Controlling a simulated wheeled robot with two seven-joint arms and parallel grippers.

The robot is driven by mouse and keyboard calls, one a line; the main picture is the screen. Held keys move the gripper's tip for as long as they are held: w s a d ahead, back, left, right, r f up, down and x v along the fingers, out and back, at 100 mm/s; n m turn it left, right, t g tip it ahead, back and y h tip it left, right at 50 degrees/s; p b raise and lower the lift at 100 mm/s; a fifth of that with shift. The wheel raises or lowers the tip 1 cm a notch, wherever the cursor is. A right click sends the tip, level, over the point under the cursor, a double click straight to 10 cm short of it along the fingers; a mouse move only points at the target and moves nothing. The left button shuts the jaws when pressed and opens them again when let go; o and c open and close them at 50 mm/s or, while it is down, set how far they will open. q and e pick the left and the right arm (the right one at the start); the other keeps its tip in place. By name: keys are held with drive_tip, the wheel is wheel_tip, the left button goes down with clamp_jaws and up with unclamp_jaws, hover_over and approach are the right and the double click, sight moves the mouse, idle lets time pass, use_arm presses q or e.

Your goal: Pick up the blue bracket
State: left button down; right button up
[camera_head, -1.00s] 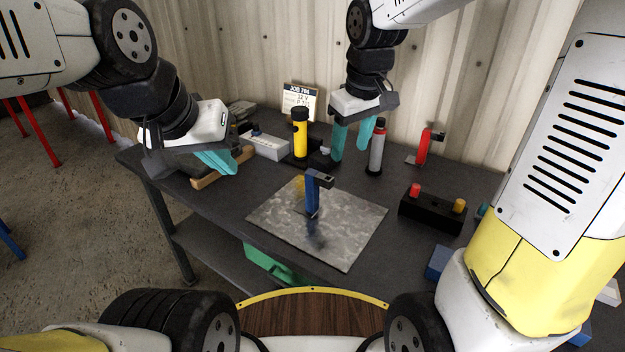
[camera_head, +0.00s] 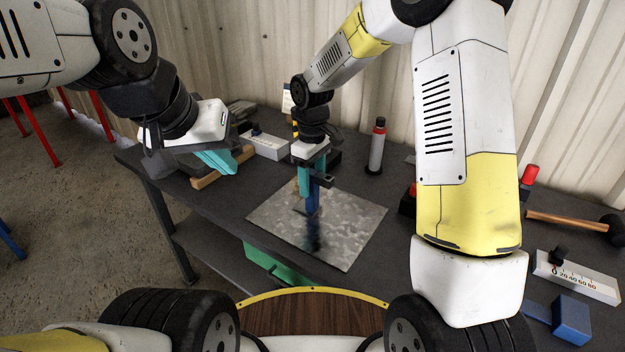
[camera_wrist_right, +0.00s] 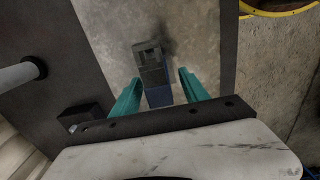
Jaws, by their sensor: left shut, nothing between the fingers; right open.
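The blue bracket (camera_head: 313,197) stands upright on the grey metal plate (camera_head: 350,220), with a dark arm at its top. My right gripper (camera_head: 312,180) is over the bracket from above and behind, its teal fingers open. In the right wrist view the bracket (camera_wrist_right: 153,75) lies between and just ahead of the two open fingers (camera_wrist_right: 158,88), with a gap on each side. My left gripper (camera_head: 222,163) is shut and empty at the left side of the table, near a wooden-handled tool, away from the bracket.
A grey bottle with a red and black top (camera_head: 376,148) stands behind the plate to the right. A grey box (camera_head: 268,145) is at the back left. The plate's front is clear.

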sight(313, 190)
wheel_tip(313, 190, down, 4)
drive_tip(key=shift+r, duration=0.2)
clamp_jaws()
drive_tip(key=shift+r, duration=0.1)
